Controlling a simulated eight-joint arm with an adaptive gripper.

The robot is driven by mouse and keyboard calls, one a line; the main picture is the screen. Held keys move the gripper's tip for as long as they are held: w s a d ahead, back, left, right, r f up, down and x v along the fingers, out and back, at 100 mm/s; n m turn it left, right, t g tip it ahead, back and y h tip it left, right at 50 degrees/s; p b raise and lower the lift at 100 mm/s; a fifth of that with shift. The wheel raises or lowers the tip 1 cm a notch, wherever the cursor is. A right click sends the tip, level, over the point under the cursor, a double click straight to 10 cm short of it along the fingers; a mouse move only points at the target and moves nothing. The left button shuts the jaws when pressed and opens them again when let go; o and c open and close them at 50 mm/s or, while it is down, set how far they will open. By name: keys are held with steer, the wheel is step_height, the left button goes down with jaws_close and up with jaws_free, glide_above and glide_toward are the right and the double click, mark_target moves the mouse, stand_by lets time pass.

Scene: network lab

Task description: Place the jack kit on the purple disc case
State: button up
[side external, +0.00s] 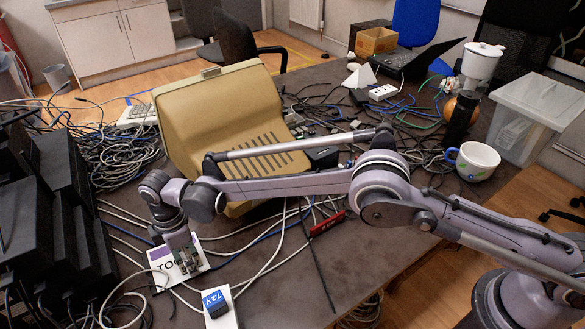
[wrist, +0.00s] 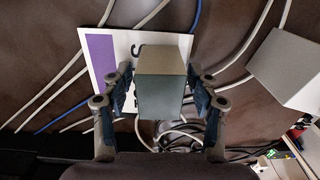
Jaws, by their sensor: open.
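The purple disc case (side external: 163,254) lies flat on the table at the lower left, white with a purple band and dark lettering. It also shows in the wrist view (wrist: 101,57). A small tan and grey-green box, which I take to be the jack kit (wrist: 160,92), is between my fingers and overlaps the case's right part in the wrist view. I cannot tell whether it touches the case. My gripper (side external: 188,262) points down over the case. In the wrist view, my gripper (wrist: 162,94) is open, its fingers on either side of the box with narrow gaps.
A white block with a blue 7.2V top (side external: 215,302) stands just right of the case. Loose cables (side external: 272,262) cross the table around it. Black equipment (side external: 45,220) stands at the left. A beige monitor housing (side external: 222,125) stands behind my arm. A cup (side external: 474,161) is at the right.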

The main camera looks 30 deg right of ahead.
steer(key=shift+r, duration=0.15)
step_height(320, 180, up, 12)
steer(key=w+d+r+m+t, duration=0.2)
steer(key=d+r+m, duration=0.3)
steer(key=d+r, duration=0.65)
steer(key=s+d+r+m+t, duration=0.1)
steer(key=s+d+r+m, duration=0.15)
steer(key=d, duration=0.35)
steer(key=s+d+r+m+y, duration=0.1)
steer(key=s+d, duration=0.2)
steer(key=d, duration=0.3)
steer(key=s+d+r+m+t, duration=0.1)
steer(key=s+d+m, duration=0.1)
steer(key=d, duration=0.4)
steer(key=s+d+f+m+t, duration=0.1)
steer(key=s+d+f+m, duration=0.2)
steer(key=s+d, duration=0.3)
steer(key=s+d+f+m+t+h, duration=0.1)
steer(key=s+d+f+m+t, duration=0.1)
steer(key=s+d+f+m, duration=0.2)
steer(key=s+d, duration=0.3)
steer(key=s, duration=0.2)
steer(key=shift+s+d, duration=0.15)
steer(key=shift+d, duration=0.1)
